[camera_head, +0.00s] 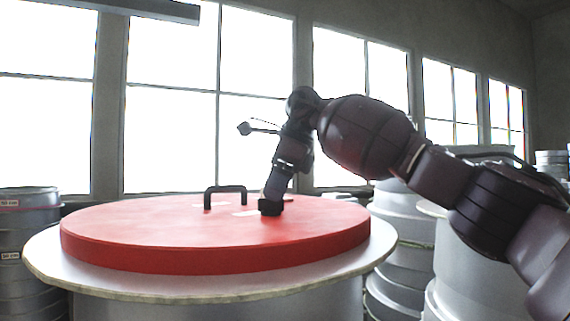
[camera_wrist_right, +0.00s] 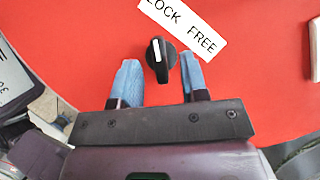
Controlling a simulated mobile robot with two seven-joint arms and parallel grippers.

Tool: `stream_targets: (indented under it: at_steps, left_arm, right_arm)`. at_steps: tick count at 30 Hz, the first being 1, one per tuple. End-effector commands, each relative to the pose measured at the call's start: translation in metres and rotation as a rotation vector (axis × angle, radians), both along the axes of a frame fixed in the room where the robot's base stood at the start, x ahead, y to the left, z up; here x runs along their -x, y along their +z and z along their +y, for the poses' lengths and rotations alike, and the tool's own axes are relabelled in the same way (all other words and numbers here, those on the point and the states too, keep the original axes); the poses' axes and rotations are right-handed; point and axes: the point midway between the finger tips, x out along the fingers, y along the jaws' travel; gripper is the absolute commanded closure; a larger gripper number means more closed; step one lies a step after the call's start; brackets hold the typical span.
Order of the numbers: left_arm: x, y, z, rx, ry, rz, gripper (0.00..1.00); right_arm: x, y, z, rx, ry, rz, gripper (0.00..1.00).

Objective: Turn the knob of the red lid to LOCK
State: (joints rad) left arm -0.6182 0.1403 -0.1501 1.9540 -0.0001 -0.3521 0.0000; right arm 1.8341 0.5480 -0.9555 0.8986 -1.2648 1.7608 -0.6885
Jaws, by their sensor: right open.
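The red lid (camera_head: 150,235) lies flat on a large drum in the head view. It fills most of the right wrist view (camera_wrist_right: 270,100). A black knob (camera_wrist_right: 161,62) with a white pointer line sits on it, beside a white label (camera_wrist_right: 190,27) reading LOCK FREE. The pointer runs up the picture, tilted slightly left, closer to the word LOCK than to FREE. My right gripper (camera_wrist_right: 160,78) is open, its blue fingers on either side of the knob, with visible gaps. In the head view it (camera_head: 270,207) is low over the lid and hides the knob. My left gripper is not in view.
A black handle (camera_head: 225,190) stands on the lid, left of my right gripper. The drum's pale rim (camera_head: 45,262) extends beyond the lid. Metal drums (camera_head: 25,240) stand at left and more (camera_head: 400,255) at right behind my arm.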

Motion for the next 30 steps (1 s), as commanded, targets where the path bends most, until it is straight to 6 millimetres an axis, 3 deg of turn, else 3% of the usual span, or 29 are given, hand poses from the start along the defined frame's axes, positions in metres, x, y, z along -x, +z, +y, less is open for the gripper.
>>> stream_targets:
  at_steps: [12, 21, 30]
  left_arm:
    - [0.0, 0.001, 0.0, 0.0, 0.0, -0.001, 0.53]
    - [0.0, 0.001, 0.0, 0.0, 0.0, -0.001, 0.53]
    - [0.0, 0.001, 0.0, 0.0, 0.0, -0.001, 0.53]
  right_arm:
    - [0.0, 0.068, -0.027, -0.002, 0.0, -0.001, 0.6]
    - [0.0, 0.085, -0.035, 0.0, 0.001, 0.001, 0.6]
    - [0.0, 0.087, -0.036, 0.0, 0.002, 0.0, 0.6]
